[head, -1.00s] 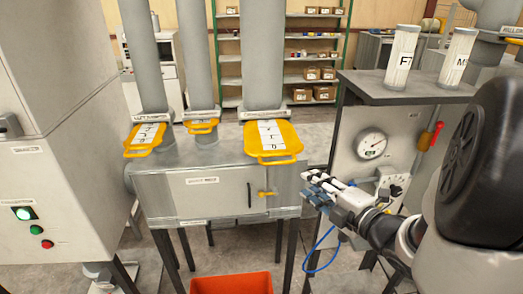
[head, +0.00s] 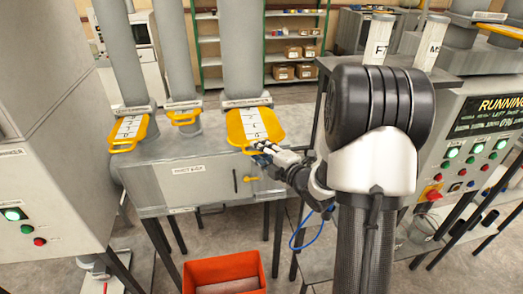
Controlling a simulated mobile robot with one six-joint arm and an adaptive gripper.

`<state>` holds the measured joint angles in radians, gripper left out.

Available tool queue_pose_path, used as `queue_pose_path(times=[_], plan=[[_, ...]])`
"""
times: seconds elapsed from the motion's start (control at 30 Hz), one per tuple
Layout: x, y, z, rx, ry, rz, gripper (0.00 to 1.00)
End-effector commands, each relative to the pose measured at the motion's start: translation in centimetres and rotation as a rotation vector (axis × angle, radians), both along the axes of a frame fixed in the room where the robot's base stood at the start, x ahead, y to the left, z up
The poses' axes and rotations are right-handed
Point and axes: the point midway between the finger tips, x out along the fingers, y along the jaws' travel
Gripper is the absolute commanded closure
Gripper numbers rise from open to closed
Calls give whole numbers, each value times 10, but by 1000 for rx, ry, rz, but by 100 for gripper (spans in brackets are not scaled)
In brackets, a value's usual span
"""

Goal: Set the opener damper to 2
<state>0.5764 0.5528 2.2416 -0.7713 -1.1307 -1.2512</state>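Three yellow damper slides with white numbered scales sit at the feet of the grey vertical pipes: one at the left (head: 129,131), a small one in the middle (head: 183,117) and a large one at the right (head: 254,125). Their labels and numbers are too small to read, so I cannot tell from the lettering which is the opener damper. My gripper (head: 262,150) is at the near edge of the large right slide, overlapping it in the picture. Whether it touches the slide is unclear. Its fingers are small here, and I cannot tell whether they are open or shut.
A grey metal box (head: 203,183) with a small yellow latch (head: 250,179) stands below the slides. A red-orange bin (head: 224,272) is on the floor. A control panel with a "RUNNING" display (head: 502,104) is at the right. My arm hides much of the right bench.

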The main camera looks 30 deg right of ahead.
Motion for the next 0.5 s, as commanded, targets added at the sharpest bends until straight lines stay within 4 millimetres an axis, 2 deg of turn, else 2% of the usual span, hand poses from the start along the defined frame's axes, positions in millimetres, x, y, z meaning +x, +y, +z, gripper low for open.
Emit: queue_pose_path(times=[0.3, 0.5], plan=[[2, 0, -1, 0, 0, 0, 71], [2, 0, -1, 0, 0, 0, 84]])
